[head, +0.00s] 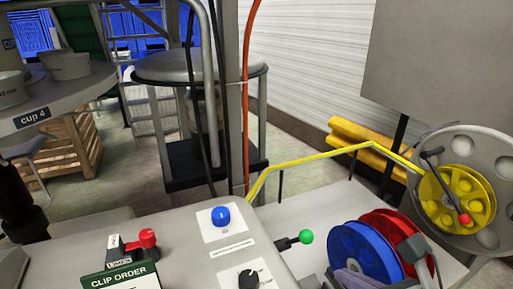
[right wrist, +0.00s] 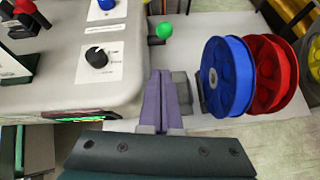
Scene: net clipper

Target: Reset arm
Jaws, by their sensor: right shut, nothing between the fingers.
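My right gripper (head: 352,279) is low in the head view, in front of the blue reel (head: 357,249). In the right wrist view its two purple fingers (right wrist: 163,76) lie side by side, shut and empty. They point away between the grey control panel (right wrist: 55,93) and the blue reel (right wrist: 226,76), below the green ball lever (right wrist: 164,30). They look apart from the lever and reel. My left gripper cannot be made out in the head view.
The panel carries a blue knob (head: 220,215), a black knob (head: 248,279), a red-handled switch (head: 147,238) and a clip order sign (head: 119,278). A red reel (head: 396,232) and a yellow reel (head: 455,198) with a crank stand at right. A yellow strip (head: 310,158) crosses behind.

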